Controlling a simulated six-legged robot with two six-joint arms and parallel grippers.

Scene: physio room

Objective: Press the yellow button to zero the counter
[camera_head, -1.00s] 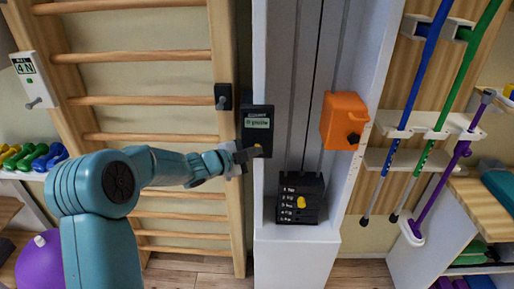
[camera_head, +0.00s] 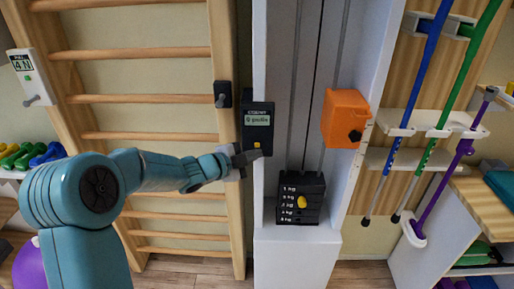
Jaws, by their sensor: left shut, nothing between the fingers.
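The counter (camera_head: 257,115) is a dark box with a pale green lit display, fixed to the white column in the middle of the head view. I cannot tell whether the tips touch the counter. The display text is too small to read surely. My right gripper is not in view.
A black weight block (camera_head: 288,210) with a yellow knob sits lower in the column (camera_head: 296,258). An orange box (camera_head: 343,118) is on the column's right side. Wooden wall bars (camera_head: 140,98) stand at left, with a small dark fitting (camera_head: 222,94) beside the counter. Poles (camera_head: 411,100) hang at right.

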